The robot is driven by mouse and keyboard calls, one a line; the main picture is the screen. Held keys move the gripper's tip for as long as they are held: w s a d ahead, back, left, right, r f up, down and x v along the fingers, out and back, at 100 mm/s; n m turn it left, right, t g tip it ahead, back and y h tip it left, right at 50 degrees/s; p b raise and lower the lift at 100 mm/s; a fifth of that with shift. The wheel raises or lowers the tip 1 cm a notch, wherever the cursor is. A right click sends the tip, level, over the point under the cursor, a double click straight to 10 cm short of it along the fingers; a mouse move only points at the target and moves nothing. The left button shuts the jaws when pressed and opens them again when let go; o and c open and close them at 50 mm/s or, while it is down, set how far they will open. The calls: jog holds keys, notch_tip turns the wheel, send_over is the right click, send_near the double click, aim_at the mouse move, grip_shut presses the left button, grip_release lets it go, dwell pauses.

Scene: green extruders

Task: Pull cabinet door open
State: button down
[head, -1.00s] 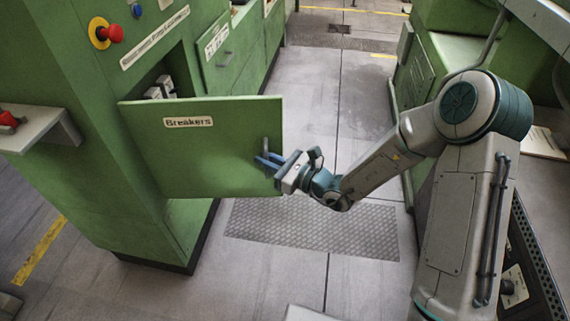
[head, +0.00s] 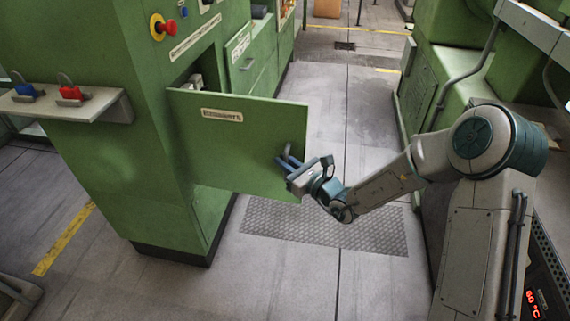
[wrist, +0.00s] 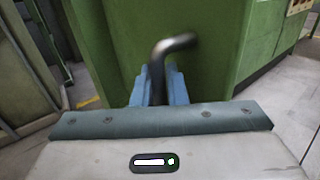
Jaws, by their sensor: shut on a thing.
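The green cabinet door (head: 235,150) with a "Breakers" label stands ajar, swung out from the green cabinet (head: 120,140). Part of the dark opening shows above the door's top edge. My gripper (head: 284,162) is at the door's free right edge, with its blue fingers shut on the door handle. In the wrist view the bent metal handle (wrist: 172,46) rises from between the two blue fingers (wrist: 157,82), in front of the green door panel.
A shelf (head: 105,104) with red and blue padlocks juts from the cabinet's left side. A red emergency button (head: 167,27) is above. Green machinery (head: 450,60) stands at the right. The grey floor between is clear, with a ribbed metal plate (head: 330,226).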

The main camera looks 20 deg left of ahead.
jog(key=shift+r, duration=0.1)
jog(key=c, duration=1.5)
grip_release()
jog(key=shift+a, duration=0.1)
jog(key=shift+c, duration=0.2)
jog(key=v, duration=1.4)
jog(key=shift+w, duration=0.1)
